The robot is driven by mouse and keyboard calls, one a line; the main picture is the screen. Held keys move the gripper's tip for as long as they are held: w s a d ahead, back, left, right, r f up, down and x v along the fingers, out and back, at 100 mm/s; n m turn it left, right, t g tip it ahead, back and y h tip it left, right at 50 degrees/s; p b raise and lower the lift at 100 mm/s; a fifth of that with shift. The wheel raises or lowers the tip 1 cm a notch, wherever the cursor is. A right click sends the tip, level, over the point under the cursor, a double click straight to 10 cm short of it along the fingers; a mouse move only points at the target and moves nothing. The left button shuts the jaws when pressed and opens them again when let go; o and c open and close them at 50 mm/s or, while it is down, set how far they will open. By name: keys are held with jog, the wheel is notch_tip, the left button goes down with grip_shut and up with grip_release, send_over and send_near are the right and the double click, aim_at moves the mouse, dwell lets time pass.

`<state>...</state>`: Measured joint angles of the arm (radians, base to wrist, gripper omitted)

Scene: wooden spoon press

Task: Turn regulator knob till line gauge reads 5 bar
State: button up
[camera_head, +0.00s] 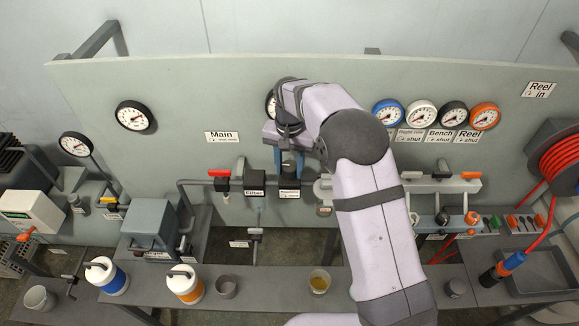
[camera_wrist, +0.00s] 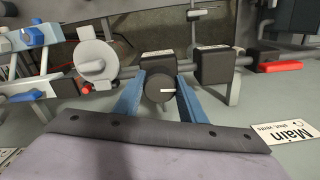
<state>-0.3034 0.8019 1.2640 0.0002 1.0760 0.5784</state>
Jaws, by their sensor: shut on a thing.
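The dark round regulator knob (camera_wrist: 158,88) has a white mark that lies about level in the wrist view. My gripper (camera_wrist: 159,98) has its two blue fingers on either side of the knob and is shut on it. In the head view my gripper (camera_head: 290,168) is at the regulator, just above its label (camera_head: 289,194). A gauge (camera_head: 270,104) behind my wrist shows only a sliver of its left edge, so its reading is hidden. I cannot tell whether it is the line gauge.
The filter block (camera_wrist: 213,65) sits close beside the regulator. A red lever (camera_head: 219,173) is on the pipe to the left, below the Main label (camera_head: 221,137). Several gauges, including a blue one (camera_head: 388,112), stand right of my arm. A bench (camera_head: 255,288) with cups runs along the front.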

aim_at(290, 165)
jog(key=m, duration=0.7)
jog(key=shift+w, duration=0.1)
jog(key=m, duration=0.7)
jog(key=shift+w+b, duration=0.1)
jog(key=shift+b, duration=0.25)
jog(key=o, duration=1.1)
jog(key=shift+c, duration=0.2)
jog(key=shift+a+r, duration=0.1)
jog(key=shift+r+b, duration=1.4)
jog(key=shift+r, duration=2.25)
